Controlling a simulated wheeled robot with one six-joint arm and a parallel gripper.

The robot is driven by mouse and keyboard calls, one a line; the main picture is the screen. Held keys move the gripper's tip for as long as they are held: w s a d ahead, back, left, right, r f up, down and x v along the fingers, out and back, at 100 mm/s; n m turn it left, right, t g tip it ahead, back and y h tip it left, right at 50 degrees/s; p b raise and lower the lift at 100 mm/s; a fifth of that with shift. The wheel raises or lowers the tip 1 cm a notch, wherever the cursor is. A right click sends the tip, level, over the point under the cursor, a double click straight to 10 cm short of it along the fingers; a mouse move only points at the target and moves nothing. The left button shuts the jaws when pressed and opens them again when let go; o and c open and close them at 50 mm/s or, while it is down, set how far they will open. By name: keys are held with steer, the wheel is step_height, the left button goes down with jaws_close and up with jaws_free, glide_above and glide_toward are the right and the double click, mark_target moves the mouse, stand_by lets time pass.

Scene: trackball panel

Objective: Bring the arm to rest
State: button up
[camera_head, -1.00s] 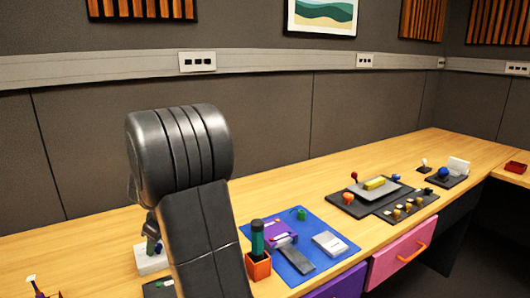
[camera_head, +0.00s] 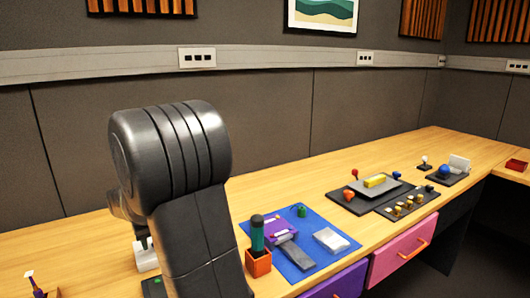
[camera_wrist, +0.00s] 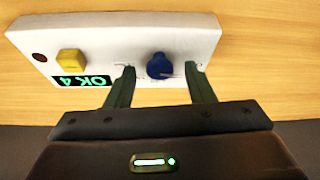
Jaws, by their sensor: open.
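My arm stands folded upright in the left of the head view and hides the bench behind it. In the wrist view my gripper (camera_wrist: 159,70) is open, its two green fingers apart. A blue knob (camera_wrist: 157,66) on a white panel (camera_wrist: 205,37) shows between the fingertips. I cannot tell whether the fingers touch it. The panel also has a yellow button (camera_wrist: 72,60), a dark red spot and a small display reading "OK 4", seen upside down. In the head view a white box (camera_head: 146,262) shows partly behind my arm. The trackball (camera_head: 443,172) is blue, on a dark panel at far right.
A blue mat (camera_head: 330,262) holds a purple item, a green piece and a white block. An orange holder (camera_head: 258,263) with a dark green cylinder stands beside my arm. A dark panel (camera_head: 350,202) with a grey tray lies beyond. A pink drawer (camera_head: 400,250) is at the front edge.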

steer(key=shift+r+m, duration=0.15)
steer(key=shift+m, duration=0.15)
steer(key=p+v, duration=0.1)
steer(key=v, duration=1.1)
steer(key=shift+s+r+p, duration=0.2)
steer(key=shift+r+p, duration=0.1)
steer(key=shift+p, duration=0.05)
steer(key=shift+d, duration=0.1)
